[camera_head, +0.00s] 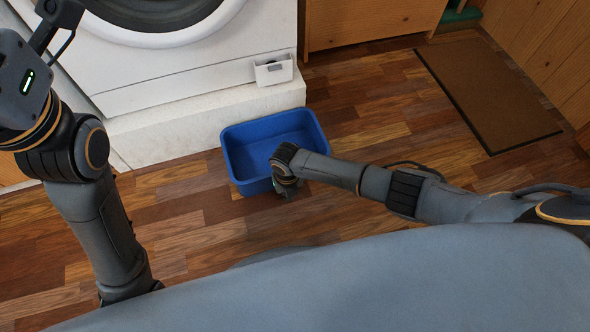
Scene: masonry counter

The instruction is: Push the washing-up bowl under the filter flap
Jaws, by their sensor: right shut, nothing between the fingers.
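The blue washing-up bowl (245,153) sits on the wooden floor, close in front of the white plinth under the washing machine. The filter flap (273,69) is a small white panel low on the machine's front at the right, tilted open with a dark opening behind its top. The bowl lies below and in front of it. My right gripper (286,192) is shut and empty at the bowl's near side, pointing down; I cannot tell whether it touches the wall. My left arm is raised at the left, with part of its gripper (58,22) at the top edge; its fingertips are not clear.
The white plinth (190,128) juts out below the machine (180,60). A brown mat (487,92) lies on the floor at the right, beside wooden panels. The floor between the bowl and the mat is clear.

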